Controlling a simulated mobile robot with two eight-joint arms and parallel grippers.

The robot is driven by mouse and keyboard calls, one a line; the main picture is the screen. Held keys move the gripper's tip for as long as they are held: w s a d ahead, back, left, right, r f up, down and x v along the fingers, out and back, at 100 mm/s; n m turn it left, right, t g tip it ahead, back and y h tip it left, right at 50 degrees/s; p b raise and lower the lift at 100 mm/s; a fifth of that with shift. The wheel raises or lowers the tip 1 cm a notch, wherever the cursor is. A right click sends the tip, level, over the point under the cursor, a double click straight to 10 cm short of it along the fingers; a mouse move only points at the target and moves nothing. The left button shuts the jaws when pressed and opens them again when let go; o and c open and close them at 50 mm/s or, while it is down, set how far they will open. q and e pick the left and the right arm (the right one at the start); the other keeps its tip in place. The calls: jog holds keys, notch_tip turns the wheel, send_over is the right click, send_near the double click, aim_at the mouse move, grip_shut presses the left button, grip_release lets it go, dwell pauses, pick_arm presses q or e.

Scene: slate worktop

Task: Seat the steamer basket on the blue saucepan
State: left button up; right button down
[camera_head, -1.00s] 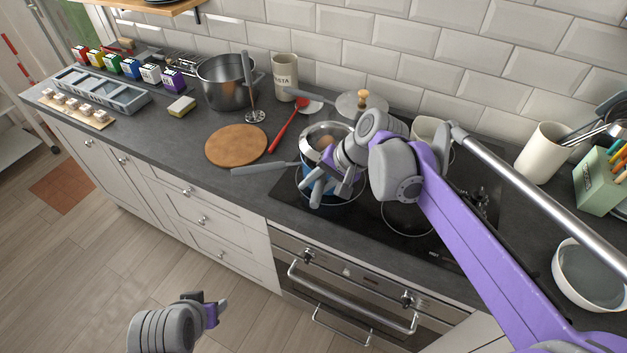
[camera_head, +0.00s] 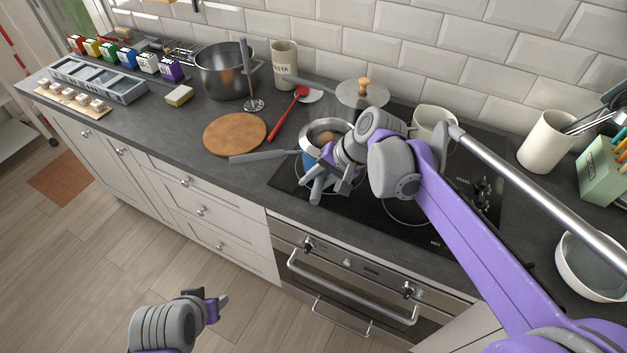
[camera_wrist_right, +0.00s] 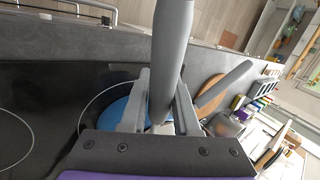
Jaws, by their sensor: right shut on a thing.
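The steamer basket (camera_head: 312,130), a steel ring with something brown inside, is at the mouth of the blue saucepan (camera_head: 308,163). The saucepan stands on the hob, its grey handle (camera_head: 258,157) pointing left. My arm hides much of both, and I cannot tell whether the basket rests on the pan. My right gripper (camera_head: 332,182) is shut on the basket's grey handle, which runs between the fingers in the right wrist view (camera_wrist_right: 170,62). The saucepan's blue side (camera_wrist_right: 116,116) shows behind the fingers there. My left gripper (camera_head: 208,303) hangs in front of the counter, apart from everything; its opening is unclear.
A round board (camera_head: 235,134), red spoon (camera_head: 285,115) and steel pot (camera_head: 224,72) are to the left. A bowl (camera_head: 592,268) is at right.

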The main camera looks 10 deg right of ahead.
pick_arm(q)
jog(key=shift+s+f, duration=0.1)
jog(key=shift+f, duration=0.1)
pick_arm(e)
jog(key=shift+f, duration=0.3)
jog(key=c, duration=0.6)
grip_release()
jog(key=shift+o, duration=0.4)
jog(key=o, duration=0.4)
jog(key=shift+r, duration=0.1)
